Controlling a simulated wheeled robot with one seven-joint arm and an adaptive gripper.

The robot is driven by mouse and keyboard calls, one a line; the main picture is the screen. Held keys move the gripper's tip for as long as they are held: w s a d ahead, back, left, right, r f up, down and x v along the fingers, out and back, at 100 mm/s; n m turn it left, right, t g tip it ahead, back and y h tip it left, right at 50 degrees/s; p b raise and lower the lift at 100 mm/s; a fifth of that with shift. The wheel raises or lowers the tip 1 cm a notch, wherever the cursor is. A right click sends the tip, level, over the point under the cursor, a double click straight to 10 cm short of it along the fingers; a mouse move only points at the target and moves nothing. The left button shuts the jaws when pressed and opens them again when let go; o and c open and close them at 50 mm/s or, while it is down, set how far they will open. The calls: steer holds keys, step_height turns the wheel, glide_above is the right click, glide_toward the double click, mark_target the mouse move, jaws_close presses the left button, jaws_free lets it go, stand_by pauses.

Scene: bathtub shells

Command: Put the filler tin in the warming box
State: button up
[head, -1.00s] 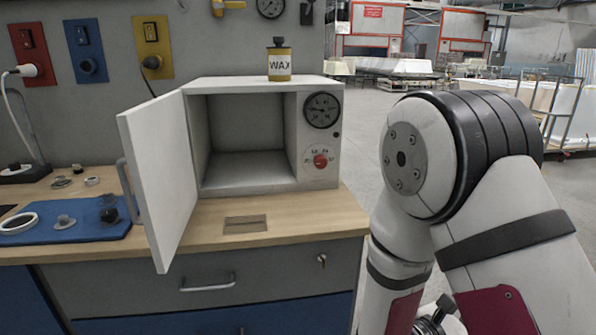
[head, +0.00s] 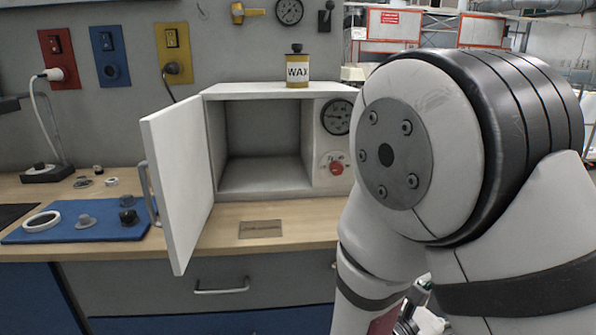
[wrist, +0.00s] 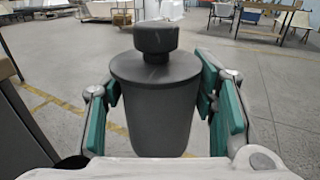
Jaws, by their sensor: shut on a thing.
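In the wrist view, my gripper (wrist: 162,110) is shut on a dark grey tin (wrist: 155,105) with a round knob on its lid, a green pad on each side. The tin is upright; its label, if any, does not show, and it looks like the filler tin. The head view does not show the tin, and my arm covers the right side there. The warming box (head: 257,91) stands on the bench with its white door (head: 181,185) swung open to the left. Its inside looks empty.
A yellow WAX tin (head: 298,70) stands on top of the box. A blue mat (head: 70,234) with a ring and small parts lies left of the open door. The bench (head: 318,228) in front of the box is mostly clear, with a small plate on it.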

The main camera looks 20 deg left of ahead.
steer(key=a+r+n+y, duration=0.4)
steer(key=a+r+y, duration=0.1)
steer(key=a, duration=0.9)
steer(key=a+r+n+t+y, duration=0.1)
steer(key=a+r+n+y, duration=0.3)
steer(key=a, duration=1.1)
steer(key=w+a+r+n+y, duration=0.1)
steer(key=a+r+n+y, duration=0.4)
steer(key=a+y, duration=0.5)
steer(key=a+r, duration=0.2)
steer(key=a, duration=0.2)
steer(key=shift+a+r+y, duration=0.15)
steer(key=shift+r+y, duration=0.1)
steer(key=shift+y, duration=0.05)
